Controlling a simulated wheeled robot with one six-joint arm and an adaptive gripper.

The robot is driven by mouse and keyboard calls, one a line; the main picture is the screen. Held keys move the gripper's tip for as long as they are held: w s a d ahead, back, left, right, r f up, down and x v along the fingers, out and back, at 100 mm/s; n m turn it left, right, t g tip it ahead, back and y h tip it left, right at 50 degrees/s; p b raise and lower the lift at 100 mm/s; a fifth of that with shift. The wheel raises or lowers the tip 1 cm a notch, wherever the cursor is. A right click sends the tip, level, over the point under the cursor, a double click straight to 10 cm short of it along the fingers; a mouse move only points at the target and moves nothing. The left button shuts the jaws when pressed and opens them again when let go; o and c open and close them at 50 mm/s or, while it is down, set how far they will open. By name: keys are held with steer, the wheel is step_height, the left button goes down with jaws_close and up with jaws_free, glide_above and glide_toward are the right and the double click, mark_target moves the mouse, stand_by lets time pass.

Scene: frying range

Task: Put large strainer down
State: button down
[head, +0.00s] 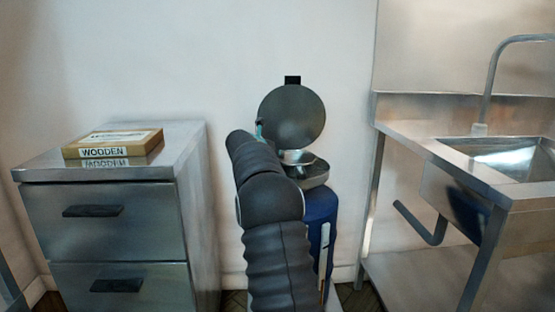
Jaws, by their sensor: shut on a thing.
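The large strainer (292,117) shows as a round dark grey disc, upright against the white wall in the middle of the head view, with a small black tab at its top edge. My gripper (261,131) is at the left edge of the disc, mostly hidden behind my dark arm. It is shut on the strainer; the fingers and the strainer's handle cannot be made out.
A steel drawer cabinet (110,215) stands at left with a box marked WOODEN (112,143) on top; the rest of its top is bare. A steel sink unit (480,175) stands at right. Below the disc are a silver rounded part (314,173) and a blue body (318,215).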

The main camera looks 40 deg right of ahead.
steer(key=shift+f, duration=0.3)
steer(key=c, duration=1.3)
jaws_free()
